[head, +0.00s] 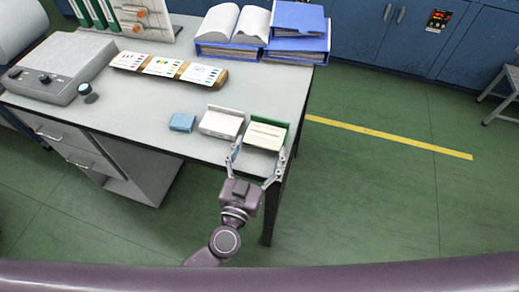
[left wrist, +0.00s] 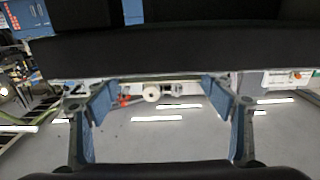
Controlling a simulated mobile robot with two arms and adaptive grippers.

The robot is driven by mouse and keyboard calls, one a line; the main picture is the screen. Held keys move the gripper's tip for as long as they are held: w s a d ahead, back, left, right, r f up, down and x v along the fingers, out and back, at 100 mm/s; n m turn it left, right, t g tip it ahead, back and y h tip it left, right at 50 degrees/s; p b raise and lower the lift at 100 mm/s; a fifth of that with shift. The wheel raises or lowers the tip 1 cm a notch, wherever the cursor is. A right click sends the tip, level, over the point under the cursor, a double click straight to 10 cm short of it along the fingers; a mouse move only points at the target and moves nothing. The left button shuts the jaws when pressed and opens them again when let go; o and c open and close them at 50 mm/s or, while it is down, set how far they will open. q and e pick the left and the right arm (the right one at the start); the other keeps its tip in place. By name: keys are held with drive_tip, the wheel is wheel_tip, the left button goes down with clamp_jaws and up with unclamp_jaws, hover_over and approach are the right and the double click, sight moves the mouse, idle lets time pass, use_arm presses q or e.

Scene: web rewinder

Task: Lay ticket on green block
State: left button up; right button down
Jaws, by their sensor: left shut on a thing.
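The ticket (head: 266,136), a cream pad with thin printed lines, is at the table's front right corner, over the green block (head: 284,125). Green shows behind it and along its sides. My left gripper (head: 262,152) reaches up from the front edge with its fingers on either side of the ticket, shut on it. In the left wrist view the two blue-grey fingers (left wrist: 158,92) are wide apart with a thin edge between them. I cannot tell whether the ticket touches the block. My right gripper is not in view.
A white block (head: 222,123) and a small blue block (head: 182,122) stand to the left. A wooden board (head: 170,68) with printed cards, a grey device (head: 62,68) and blue binders (head: 298,20) are farther back.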

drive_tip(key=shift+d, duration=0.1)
use_arm(q)
drive_tip(key=shift+f, duration=0.2)
drive_tip(key=o, duration=0.7)
drive_tip(key=shift+o, duration=0.2)
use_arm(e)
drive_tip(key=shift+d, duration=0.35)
use_arm(q)
drive_tip(key=shift+r, duration=0.1)
drive_tip(key=shift+r, duration=0.15)
drive_tip(key=b+v, duration=0.1)
drive_tip(key=v, duration=1.1)
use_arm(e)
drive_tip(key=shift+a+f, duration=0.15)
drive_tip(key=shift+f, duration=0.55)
